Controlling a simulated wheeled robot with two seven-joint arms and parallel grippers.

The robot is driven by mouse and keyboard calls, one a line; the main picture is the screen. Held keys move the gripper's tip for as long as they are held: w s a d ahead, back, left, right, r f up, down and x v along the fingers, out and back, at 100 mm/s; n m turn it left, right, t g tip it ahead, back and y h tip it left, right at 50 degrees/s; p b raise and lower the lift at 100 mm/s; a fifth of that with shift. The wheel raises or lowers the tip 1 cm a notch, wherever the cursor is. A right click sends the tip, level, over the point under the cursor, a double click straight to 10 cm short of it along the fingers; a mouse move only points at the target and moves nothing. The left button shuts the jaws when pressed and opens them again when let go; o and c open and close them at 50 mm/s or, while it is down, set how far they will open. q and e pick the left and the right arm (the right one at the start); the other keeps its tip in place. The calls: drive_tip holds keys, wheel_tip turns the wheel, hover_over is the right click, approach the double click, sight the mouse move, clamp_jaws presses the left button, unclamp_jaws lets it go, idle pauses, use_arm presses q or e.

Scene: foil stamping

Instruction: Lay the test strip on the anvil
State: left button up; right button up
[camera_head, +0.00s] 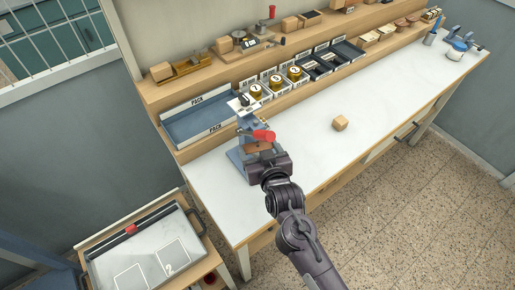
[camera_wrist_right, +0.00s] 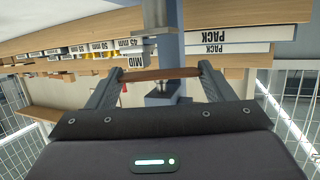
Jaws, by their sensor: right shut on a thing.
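The test strip (camera_wrist_right: 160,74) is a thin brown piece. It spans the two fingertips of my right gripper (camera_head: 259,149), which is shut on it; the strip also shows as a small brown patch in the head view (camera_head: 256,147). The gripper is at the front of the blue-grey stamping press (camera_head: 238,156), which has a red handle (camera_head: 263,135). In the wrist view a metal block (camera_wrist_right: 161,98), perhaps the anvil, shows beyond the strip. I cannot tell whether the strip touches it. My left gripper is not in view.
A blue PACK tray (camera_head: 197,119) is behind the press. Bins with gold rolls (camera_head: 275,81) stand to the right along the shelf. A lower side table (camera_head: 130,255) stands at left.

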drive_tip(key=shift+w+a, duration=0.15)
drive_tip(key=shift+w, duration=0.55)
drive_tip(key=shift+w+a+f+p, duration=0.1)
drive_tip(key=shift+w+f+p, duration=0.1)
drive_tip(key=shift+w+p, duration=0.1)
wheel_tip(320, 180, down, 2)
drive_tip(key=shift+f+p, duration=0.25)
drive_tip(key=shift+p, duration=0.1)
drive_tip(key=shift+f, duration=0.3)
drive_tip(key=shift+f, duration=0.15)
drive_tip(key=o, duration=1)
